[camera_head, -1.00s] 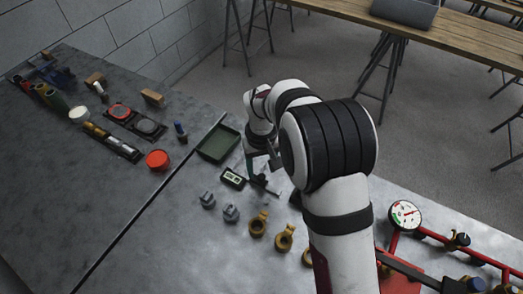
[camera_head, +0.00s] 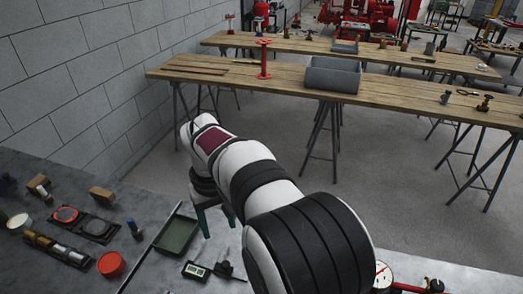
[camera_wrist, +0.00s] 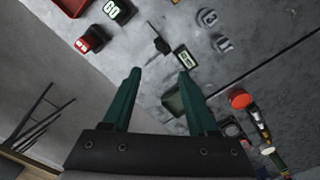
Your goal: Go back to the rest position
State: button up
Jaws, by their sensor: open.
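My gripper (camera_wrist: 158,82) has two green fingers, spread apart with nothing between them in the wrist view. In the head view my gripper (camera_head: 218,218) hangs above the table's far edge, just right of the green tray (camera_head: 176,234). My arm is white with black bands and hides part of the metal table. The wrist view looks down on the table from above, with the green tray (camera_wrist: 172,101) partly behind the right finger.
On the metal table (camera_head: 60,272) stand a red round tin (camera_head: 111,264), a small digital meter (camera_head: 196,270), two wooden blocks and a pressure gauge (camera_head: 383,274). Open floor lies between.

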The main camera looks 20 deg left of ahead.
jog(key=s+d+r+m, duration=0.2)
jog(key=s+d+m, duration=0.1)
jog(key=d, duration=0.5)
jog(key=s+d+r+m+y, duration=0.1)
jog(key=s+d+r+m, duration=0.2)
jog(key=d, duration=0.4)
jog(key=s+d+r+m, duration=0.1)
jog(key=s+d+m, duration=0.3)
jog(key=d, duration=0.4)
jog(key=s+d+f+m, duration=0.2)
jog(key=s, duration=0.3)
jog(key=s+d+f+m, duration=0.2)
jog(key=s, duration=0.3)
jog(key=shift+s+d+m+y, duration=0.15)
jog(key=shift+d+m+y, duration=0.15)
jog(key=shift+y, duration=0.1)
